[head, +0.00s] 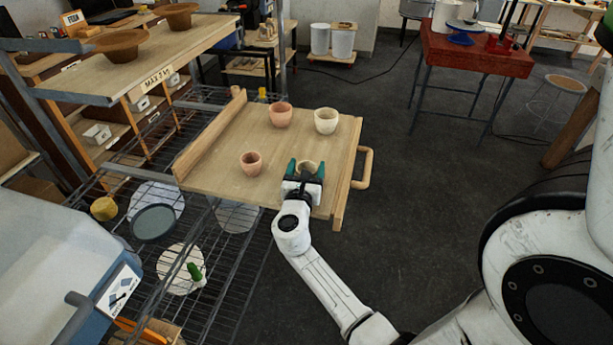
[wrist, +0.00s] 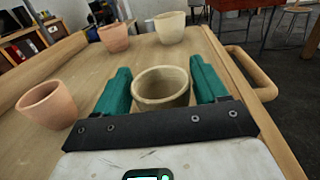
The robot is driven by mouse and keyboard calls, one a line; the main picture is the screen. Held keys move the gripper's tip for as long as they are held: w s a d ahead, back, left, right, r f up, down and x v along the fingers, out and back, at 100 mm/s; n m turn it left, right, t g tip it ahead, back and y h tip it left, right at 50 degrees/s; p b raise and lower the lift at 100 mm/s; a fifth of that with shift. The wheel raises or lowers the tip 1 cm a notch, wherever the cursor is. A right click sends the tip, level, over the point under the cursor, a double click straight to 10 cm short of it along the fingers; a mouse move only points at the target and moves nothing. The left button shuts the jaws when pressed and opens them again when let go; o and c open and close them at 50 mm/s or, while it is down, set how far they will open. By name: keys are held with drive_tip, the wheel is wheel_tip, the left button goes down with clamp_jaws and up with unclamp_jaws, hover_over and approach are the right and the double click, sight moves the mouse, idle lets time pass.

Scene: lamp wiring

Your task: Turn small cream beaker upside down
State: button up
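The small cream beaker (head: 307,167) stands upright, mouth up, on the wooden tray board (head: 222,150), near its front right part. In the wrist view the beaker (wrist: 160,90) sits between the two teal fingers of my gripper (wrist: 162,78), with its hollow inside showing. My gripper (head: 305,171) reaches in low from the front, one finger on each side of the beaker. The fingers look open, with narrow gaps beside the beaker's tapering wall; near the rim any contact is hard to make out. The beaker's base is partly hidden by the gripper.
A small terracotta pot (head: 251,163) stands left of the gripper. A larger terracotta pot (head: 280,115) and a larger cream pot (head: 326,121) stand farther back. The board has a raised left edge and a wooden handle (head: 364,168) on the right. Its middle is clear.

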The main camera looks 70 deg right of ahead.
drive_tip(key=c, duration=0.8)
drive_tip(key=shift+r, duration=0.1)
